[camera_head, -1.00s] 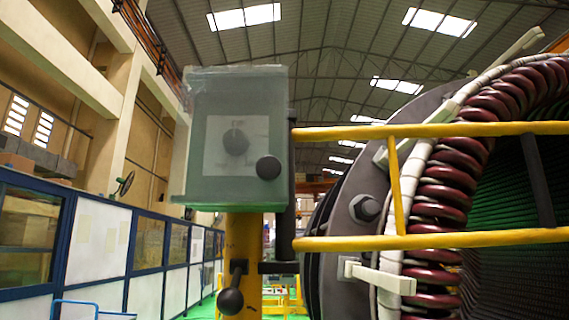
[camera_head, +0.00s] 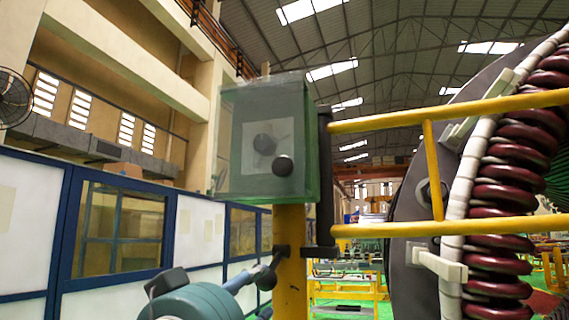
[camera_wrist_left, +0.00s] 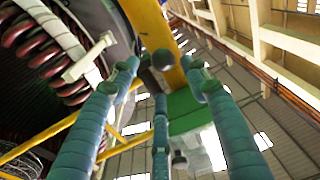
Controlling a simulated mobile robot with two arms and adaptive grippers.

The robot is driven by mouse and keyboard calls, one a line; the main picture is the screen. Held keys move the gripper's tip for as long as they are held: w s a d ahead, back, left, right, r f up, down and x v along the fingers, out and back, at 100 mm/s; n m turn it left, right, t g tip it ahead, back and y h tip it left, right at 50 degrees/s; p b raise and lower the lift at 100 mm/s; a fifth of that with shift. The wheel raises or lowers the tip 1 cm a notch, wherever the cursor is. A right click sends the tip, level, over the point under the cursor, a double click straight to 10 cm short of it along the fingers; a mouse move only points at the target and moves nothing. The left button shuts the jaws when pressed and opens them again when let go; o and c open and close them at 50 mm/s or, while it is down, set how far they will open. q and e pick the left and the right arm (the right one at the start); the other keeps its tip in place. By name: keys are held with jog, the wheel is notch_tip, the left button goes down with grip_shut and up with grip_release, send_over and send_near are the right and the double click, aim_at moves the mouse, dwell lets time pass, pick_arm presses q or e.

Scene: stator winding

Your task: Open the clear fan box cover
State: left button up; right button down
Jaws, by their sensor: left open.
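The clear greenish fan box cover (camera_head: 228,110) is shut over a pale panel with a small dark fan (camera_head: 264,143). Its round black knob (camera_head: 283,165) is on the front at the lower right. My left gripper (camera_head: 246,277) is below the box, by the yellow post (camera_head: 290,240) and its lower black ball handle (camera_head: 267,279). In the left wrist view the teal fingers (camera_wrist_left: 158,88) are spread and empty. The box's green underside (camera_wrist_left: 190,112) and a black ball (camera_wrist_left: 163,60) show beyond them. My right gripper is out of view.
Yellow rails (camera_head: 430,170) run right from the post to the large stator with maroon coils (camera_head: 505,195). A blue-framed partition (camera_head: 120,230) stands at the left. There is open air in front of the box.

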pick_arm(q)
jog(key=s+r+t, duration=0.2)
jog(key=s+r, duration=0.4)
jog(key=r, duration=0.3)
jog(key=m+t+h, duration=0.1)
jog(key=h, duration=0.1)
send_near(281, 165)
jog(key=p+x, duration=0.5)
jog(key=x, duration=0.2)
jog(key=shift+s+d+r, duration=0.1)
jog(key=shift+s+r, duration=0.05)
jog(key=shift+w+d+p, duration=0.15)
jog(key=shift+w+p, duration=0.2)
jog(key=shift+w, duration=0.4)
jog(key=shift+s+r, duration=0.1)
grip_shut()
